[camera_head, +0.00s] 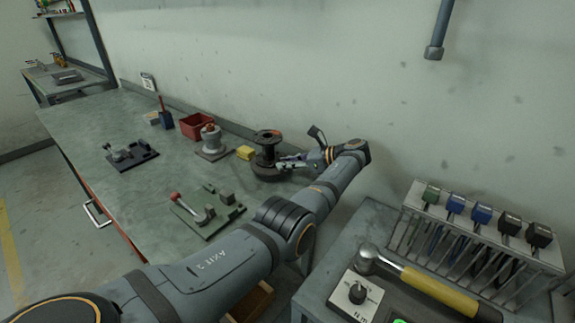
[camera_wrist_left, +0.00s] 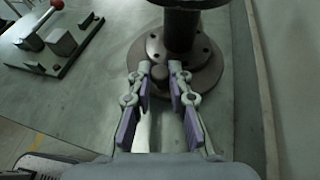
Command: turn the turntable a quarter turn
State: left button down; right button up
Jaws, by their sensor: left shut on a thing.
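The turntable (camera_head: 264,175) is a dark round disc on the workbench near the wall. A dark spool-shaped valve body (camera_head: 267,146) with a flanged foot stands upright on it. In the left wrist view the turntable (camera_wrist_left: 205,80) lies ahead, with the valve body's column (camera_wrist_left: 182,30) rising from its middle. My left gripper (camera_head: 284,164) reaches in from the right side of the disc. In the left wrist view its fingers (camera_wrist_left: 160,70) are shut on a short dark peg (camera_wrist_left: 160,75) at the disc's near edge. My right gripper is not in view.
The green bench (camera_head: 90,125) holds a red bin (camera_head: 196,126), a yellow block (camera_head: 245,153), a grey fitting on a plate (camera_head: 212,140) and a lever fixture (camera_head: 205,210). A tool rack (camera_head: 480,240) and a yellow-handled wrench (camera_head: 425,285) are at right. The wall is close behind.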

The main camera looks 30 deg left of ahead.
pick_arm(q)
jog(key=c, duration=1.2)
grip_release()
jog(key=shift+r, duration=0.1)
notch_tip(320, 180, up, 10)
jog(key=shift+f, duration=0.1)
